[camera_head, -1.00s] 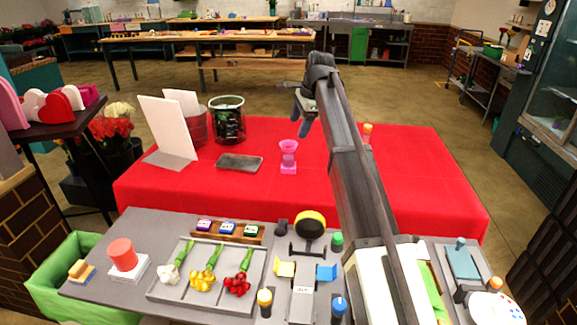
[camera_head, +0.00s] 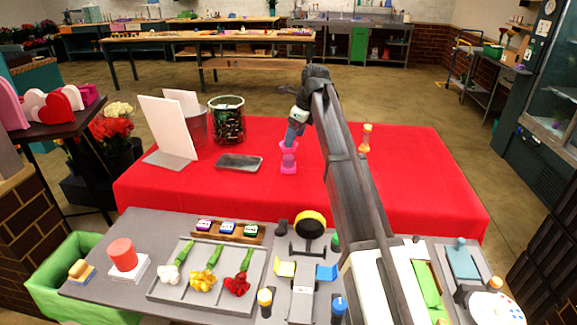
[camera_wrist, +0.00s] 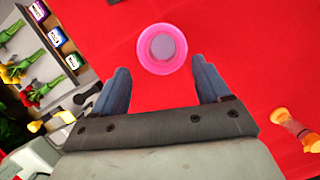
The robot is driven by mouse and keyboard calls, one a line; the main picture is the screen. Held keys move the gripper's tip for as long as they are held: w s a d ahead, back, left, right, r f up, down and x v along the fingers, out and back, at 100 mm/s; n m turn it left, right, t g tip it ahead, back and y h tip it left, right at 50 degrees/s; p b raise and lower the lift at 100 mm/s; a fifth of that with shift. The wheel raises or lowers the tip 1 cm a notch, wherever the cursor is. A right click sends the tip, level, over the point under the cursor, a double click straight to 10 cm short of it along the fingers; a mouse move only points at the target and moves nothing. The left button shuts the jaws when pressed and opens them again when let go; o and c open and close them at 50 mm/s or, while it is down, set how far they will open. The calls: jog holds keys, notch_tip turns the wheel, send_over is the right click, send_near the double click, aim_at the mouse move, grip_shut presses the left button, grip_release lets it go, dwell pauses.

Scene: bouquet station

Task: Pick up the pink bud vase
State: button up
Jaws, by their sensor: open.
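The pink bud vase (camera_head: 288,166) stands upright on the red-covered table, right of a dark flat tray. In the wrist view I look down on its round pink rim (camera_wrist: 162,49), just ahead of the space between my fingertips. My gripper (camera_head: 293,139) is at the top of the vase in the head view and covers part of its rim. In the wrist view my gripper (camera_wrist: 160,75) is open, with one blue-grey finger on each side and nothing between them. I cannot tell whether a finger touches the vase.
An orange bottle-like object (camera_head: 365,138) stands to the right on the red cloth (camera_head: 420,180). The dark flat tray (camera_head: 239,162), a dark glass container (camera_head: 227,120) and a white folded card (camera_head: 166,128) are to the left. The cloth around the vase is clear.

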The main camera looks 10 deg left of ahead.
aim_at(287, 155)
jog(key=x, duration=1)
jog(key=shift+w, duration=0.3)
jog(key=shift+r, duration=0.1)
jog(key=shift+c, duration=0.2)
jog(key=c, duration=1.2)
jog(key=shift+c, duration=0.2)
